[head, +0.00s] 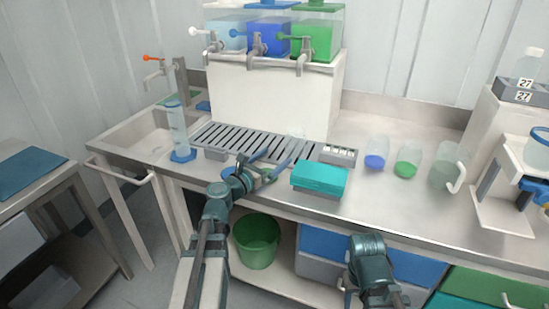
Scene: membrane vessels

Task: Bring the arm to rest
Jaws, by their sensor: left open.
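My left arm comes in from lower left, and its gripper (277,162) is over the front of the counter. The fingers are apart and I see nothing held between them. They are near the right end of the slotted drain grate (238,141) and left of a teal box (319,178). A faint clear vessel (297,134) stands just beyond the fingertips; whether they touch it I cannot tell. My right arm (368,262) shows at the bottom, in front of the drawers; its gripper is out of view.
Tanks with blue and green liquid and taps stand above a white block (275,100). A measuring cylinder (178,135) stands left. Right are a blue-liquid beaker (375,154), a green-liquid beaker (406,164) and a clear jug (444,170). A green bin (256,242) stands below.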

